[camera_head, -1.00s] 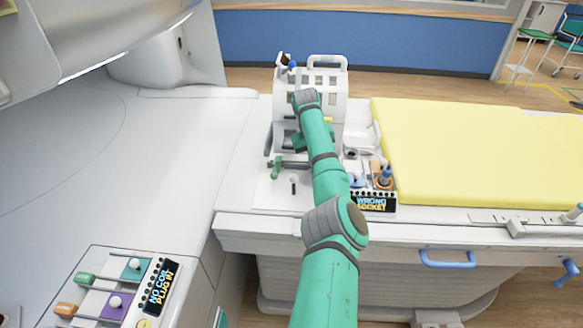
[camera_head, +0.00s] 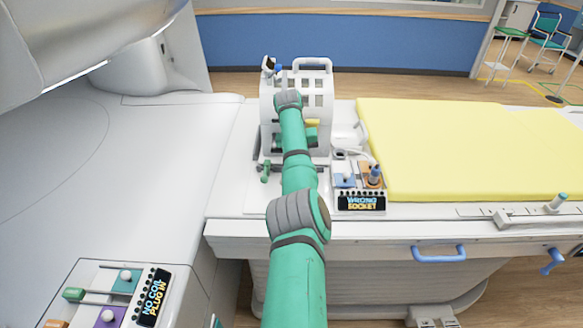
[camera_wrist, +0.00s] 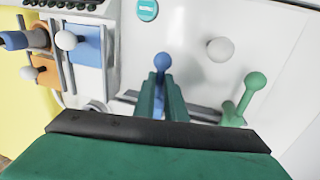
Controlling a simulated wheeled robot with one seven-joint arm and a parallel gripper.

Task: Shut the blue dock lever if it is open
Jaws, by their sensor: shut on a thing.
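The blue lever (camera_wrist: 162,62) shows in the wrist view as a round blue knob between my two green fingers, over a grey slotted rail on the white panel. My gripper (camera_wrist: 161,84) is shut on it. The fingers hide the lever's lower part, so I cannot tell its exact position along the slot. In the head view my arm covers this lever; my green gripper body (camera_head: 308,137) shows in front of the white coil frame.
A green lever (camera_wrist: 247,98) and a white knob (camera_wrist: 220,49) stand close by. The socket block has a blue plate (camera_wrist: 86,45) and orange plate (camera_head: 371,172), with a "WRONG SOCKET" display (camera_head: 361,202). The white coil frame (camera_head: 313,70) and yellow mattress (camera_head: 460,150) flank the area.

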